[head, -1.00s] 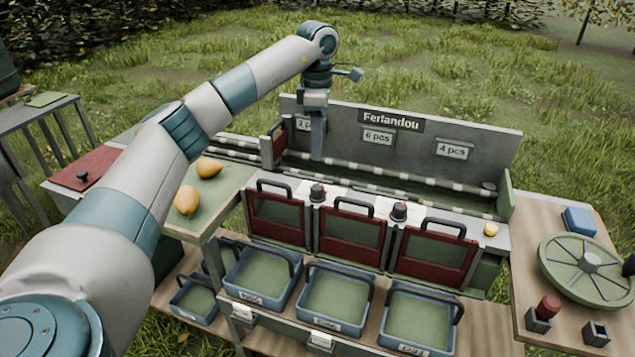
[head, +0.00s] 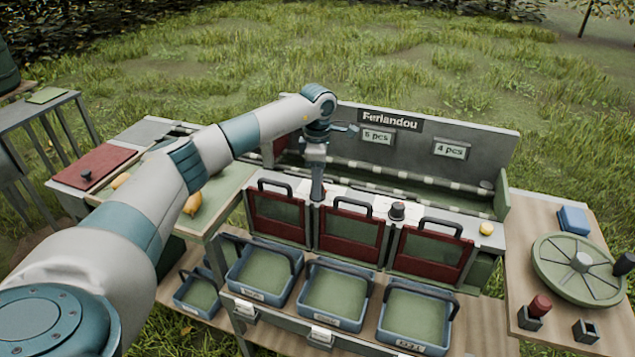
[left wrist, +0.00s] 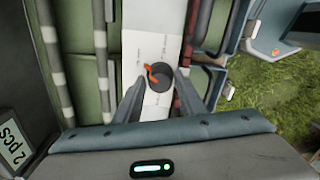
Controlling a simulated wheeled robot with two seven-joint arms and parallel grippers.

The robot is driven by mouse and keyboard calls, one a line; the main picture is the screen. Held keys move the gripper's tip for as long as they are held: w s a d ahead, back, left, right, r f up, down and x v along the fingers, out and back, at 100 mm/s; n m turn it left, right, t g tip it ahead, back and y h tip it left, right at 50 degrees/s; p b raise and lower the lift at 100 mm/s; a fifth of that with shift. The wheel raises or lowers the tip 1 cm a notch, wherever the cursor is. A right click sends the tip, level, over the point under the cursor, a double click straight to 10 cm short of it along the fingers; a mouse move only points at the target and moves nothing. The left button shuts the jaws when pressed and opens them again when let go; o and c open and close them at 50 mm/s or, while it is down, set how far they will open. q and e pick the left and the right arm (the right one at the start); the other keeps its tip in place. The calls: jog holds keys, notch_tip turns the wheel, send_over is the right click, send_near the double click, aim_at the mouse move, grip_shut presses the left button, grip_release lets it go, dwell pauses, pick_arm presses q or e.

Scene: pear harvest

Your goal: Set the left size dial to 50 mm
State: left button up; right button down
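The left size dial (left wrist: 158,80) is a dark round knob with an orange pointer, on a white plate (left wrist: 157,45) with small marks that I cannot read. In the left wrist view the pointer slants toward the upper left. My left gripper (left wrist: 158,98) is open, with one finger on each side of the dial; I cannot tell if they touch it. In the head view the left gripper (head: 317,194) points down at the dial, which it mostly hides. A second dial (head: 397,210) stands to the right. My right gripper is not in view.
Red-framed gates with black handles (head: 278,218) stand just in front of the dials. The "Ferlandou" back panel (head: 440,140) rises behind. Blue crates (head: 415,318) sit below. A green wheel (head: 578,270) is at right. Pears (head: 193,203) lie on the left table, partly behind my arm.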

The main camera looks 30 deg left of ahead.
pick_arm(q)
jog(key=c, duration=0.8)
jog(key=shift+o, duration=0.2)
